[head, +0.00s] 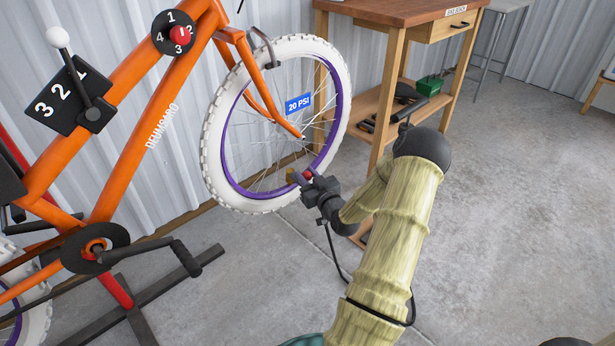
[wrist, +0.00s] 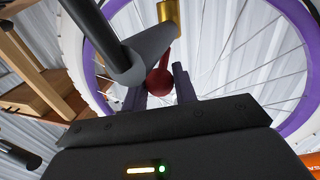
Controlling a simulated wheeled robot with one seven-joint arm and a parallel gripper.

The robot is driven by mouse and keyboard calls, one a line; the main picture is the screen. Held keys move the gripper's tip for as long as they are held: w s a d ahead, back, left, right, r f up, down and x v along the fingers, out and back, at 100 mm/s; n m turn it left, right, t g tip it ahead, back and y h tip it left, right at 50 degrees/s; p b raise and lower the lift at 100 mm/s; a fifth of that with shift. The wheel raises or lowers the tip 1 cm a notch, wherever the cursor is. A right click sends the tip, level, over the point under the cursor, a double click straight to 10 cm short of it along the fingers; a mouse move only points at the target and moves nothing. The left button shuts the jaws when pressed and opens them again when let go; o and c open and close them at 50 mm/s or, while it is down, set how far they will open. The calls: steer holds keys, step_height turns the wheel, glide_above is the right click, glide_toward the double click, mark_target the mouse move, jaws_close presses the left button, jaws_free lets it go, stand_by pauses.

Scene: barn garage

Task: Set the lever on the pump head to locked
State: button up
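The pump head (wrist: 150,52) is a grey piece on a dark tube, seen close up in the wrist view in front of the wheel. A brass cylinder (wrist: 168,12) sits at its far end. Its lever (wrist: 160,83) is red and ends in a round knob. My gripper (wrist: 160,86) has its two fingers close on either side of the knob, with little or no gap. The pump head partly covers the left fingertip. In the head view my gripper (head: 308,180) is at the lower rim of the white-tyred wheel, where the red lever shows small. The lock position is not readable.
The orange bicycle (head: 145,115) carries a numbered dial (head: 172,33) and a numbered shifter plate (head: 55,103). A blue sign (head: 298,104) reading "20 PSI" hangs at the wheel. A wooden workbench (head: 400,12) stands behind my arm.

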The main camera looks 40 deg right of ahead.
steer(key=shift+s+f+t+h+b, duration=0.1)
steer(key=shift+f+t+h+b, duration=0.2)
steer(key=shift+f+t+b, duration=0.65)
steer(key=shift+s+r+m+t+b, duration=0.1)
steer(key=shift+r+m+t+b, duration=0.25)
steer(key=shift+b, duration=0.45)
steer(key=o, duration=1)
steer(key=shift+c, duration=0.2)
steer(key=p+v, duration=0.5)
steer(key=v, duration=1.2)
steer(key=shift+s, duration=0.25)
